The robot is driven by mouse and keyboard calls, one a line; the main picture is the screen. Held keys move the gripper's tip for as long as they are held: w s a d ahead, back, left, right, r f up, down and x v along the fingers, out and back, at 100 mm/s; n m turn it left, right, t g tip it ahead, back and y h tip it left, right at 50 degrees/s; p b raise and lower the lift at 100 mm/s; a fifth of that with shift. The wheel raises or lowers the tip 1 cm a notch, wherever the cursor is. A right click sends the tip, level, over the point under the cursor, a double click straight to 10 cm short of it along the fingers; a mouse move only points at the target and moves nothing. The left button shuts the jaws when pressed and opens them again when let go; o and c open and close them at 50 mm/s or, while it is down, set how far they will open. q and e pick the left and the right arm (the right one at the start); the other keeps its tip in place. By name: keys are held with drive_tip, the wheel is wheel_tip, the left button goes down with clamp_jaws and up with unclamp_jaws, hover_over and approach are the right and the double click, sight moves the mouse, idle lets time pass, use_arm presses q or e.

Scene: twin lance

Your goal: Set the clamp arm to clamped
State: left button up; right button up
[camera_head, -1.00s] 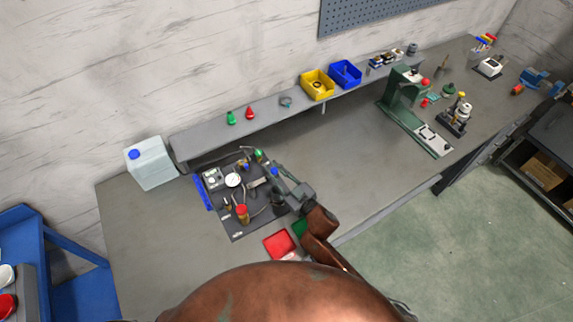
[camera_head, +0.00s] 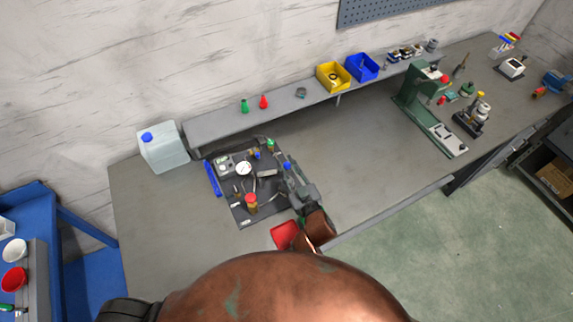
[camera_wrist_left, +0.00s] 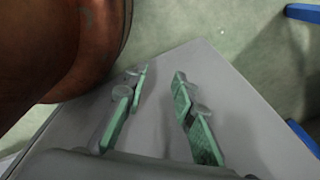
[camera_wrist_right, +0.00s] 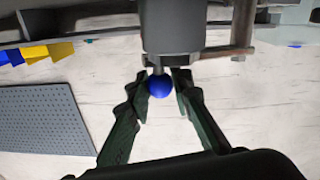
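A blue ball knob (camera_wrist_right: 159,86) on a short stem below a grey cylinder sits between the fingertips of my right gripper (camera_wrist_right: 163,75). These fingers look open around it; a firm grip does not show. I cannot tell which part is the clamp arm. My left gripper (camera_wrist_left: 160,75) is open and empty above a grey surface.
A red tray (camera_head: 284,234) lies beside my right arm. A shelf (camera_head: 222,124) with yellow and blue bins runs behind the plate. A white canister (camera_head: 165,151) stands left; a green press (camera_head: 415,95) stands right. The bench between plate and press is clear.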

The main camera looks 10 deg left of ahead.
drive_tip(key=o, duration=0.5)
drive_tip(key=shift+c, duration=0.2)
drive_tip(key=v, duration=1.2)
